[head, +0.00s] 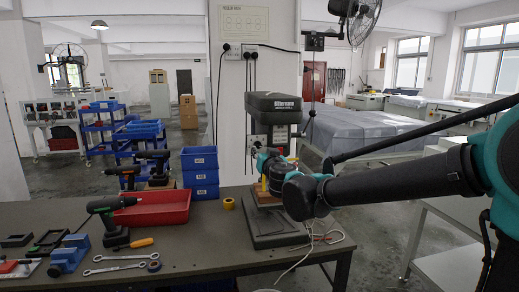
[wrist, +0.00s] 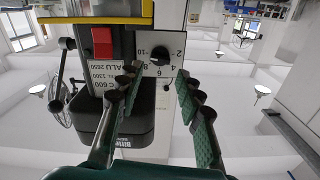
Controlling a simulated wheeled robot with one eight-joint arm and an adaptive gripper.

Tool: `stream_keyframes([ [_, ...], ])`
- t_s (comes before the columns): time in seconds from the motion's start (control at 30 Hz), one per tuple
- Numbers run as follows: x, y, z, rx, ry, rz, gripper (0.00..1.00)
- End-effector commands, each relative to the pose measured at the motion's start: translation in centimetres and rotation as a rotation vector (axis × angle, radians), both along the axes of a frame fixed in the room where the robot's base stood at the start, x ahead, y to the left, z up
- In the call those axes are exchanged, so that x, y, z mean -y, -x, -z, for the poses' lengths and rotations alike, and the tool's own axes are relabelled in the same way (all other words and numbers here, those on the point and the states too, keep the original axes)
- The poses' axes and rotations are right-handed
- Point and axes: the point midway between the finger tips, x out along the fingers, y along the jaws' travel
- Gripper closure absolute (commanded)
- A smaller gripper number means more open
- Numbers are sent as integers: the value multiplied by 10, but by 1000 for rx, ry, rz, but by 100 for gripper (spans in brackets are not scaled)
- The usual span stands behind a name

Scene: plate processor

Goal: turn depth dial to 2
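The depth dial (wrist: 160,55) is a black round knob on a pale plate with the numbers 2 to 10 around it. It sits on the drill press, which shows upside down in the wrist view; I cannot read where the knob points. My gripper (wrist: 158,76) is open, with its dark green fingers apart on either side of the dial's line and nothing between them. Whether a fingertip touches the plate is unclear.
A red switch (wrist: 103,42) is beside the dial plate. The drill press stands on the workbench (head: 185,240). Blue bins (head: 200,172), a red tray (head: 155,208), a yellow tape roll (head: 229,204) and a green drill (head: 112,215) are to its left. A white cable lies near the base.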

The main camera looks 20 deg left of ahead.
Motion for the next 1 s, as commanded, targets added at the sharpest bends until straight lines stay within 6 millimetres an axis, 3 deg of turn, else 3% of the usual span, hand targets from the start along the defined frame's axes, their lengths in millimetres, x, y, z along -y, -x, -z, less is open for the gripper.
stream_keyframes([
  [0.3,-24,-39,0,0,0,1,64],
  [0.77,-29,-47,0,0,0,0,64],
  [1.0,-29,-47,0,0,0,0,94],
])
